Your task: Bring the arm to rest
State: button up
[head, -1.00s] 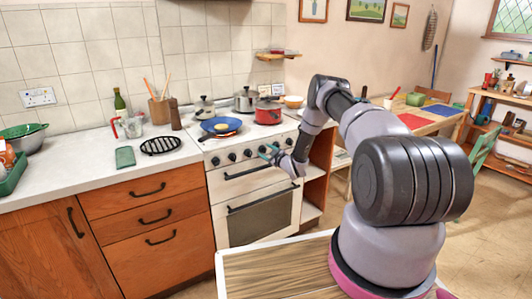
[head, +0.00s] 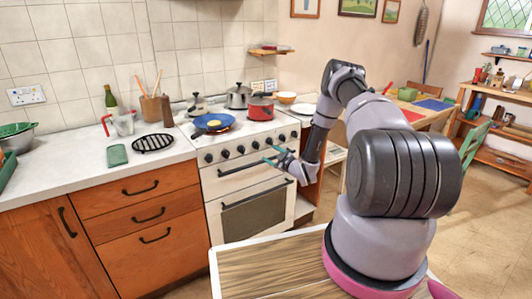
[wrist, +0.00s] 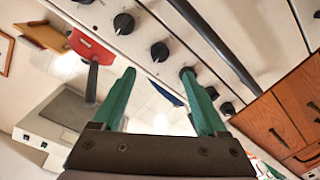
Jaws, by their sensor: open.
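My gripper (head: 275,154) is in front of the white stove (head: 250,190), near its knobs and upper oven handle. Its two green fingers are spread apart and empty. In the wrist view my gripper (wrist: 158,90) also shows open, with the stove's knobs and a dark handle just beyond the fingers. My arm is bent, its elbow raised high to the right of the stove. I cannot tell whether a finger touches the stove.
A blue pan (head: 214,122) with yellow food and a red pot (head: 260,108) stand on the stove. A black trivet (head: 153,143) and green cloth (head: 117,155) lie on the counter (head: 60,173). A table (head: 432,120) stands at the right. Open floor lies at the right.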

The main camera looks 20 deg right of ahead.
jog(key=shift+s+d, duration=0.1)
jog(key=shift+s, duration=0.25)
jog(key=shift+r, duration=0.1)
notch_tip(320, 180, up, 25)
jog(key=w+d+m+g+h, duration=0.2)
jog(key=d+m+g+h, duration=0.1)
jog(key=m+h, duration=0.1)
jog(key=s+r+m+g+h, duration=0.1)
jog(key=s+r+m+h, duration=0.15)
jog(key=s+r, duration=0.65)
jog(key=s+a+r+m+g, duration=0.2)
jog(key=s+r+m, duration=0.1)
jog(key=s+r, duration=0.55)
jog(key=s+a+r+m+g+y, duration=0.1)
jog(key=s+a+m, duration=0.1)
jog(key=s, duration=0.8)
jog(key=s+a+r+m+g, duration=0.1)
jog(key=s+a+r, duration=0.1)
jog(key=s, duration=0.8)
jog(key=s+a+r+m+g+y, duration=0.1)
jog(key=s+a+r+m, duration=0.1)
jog(key=s, duration=0.8)
jog(key=shift+a+m+y, duration=0.35)
jog(key=shift+a, duration=0.1)
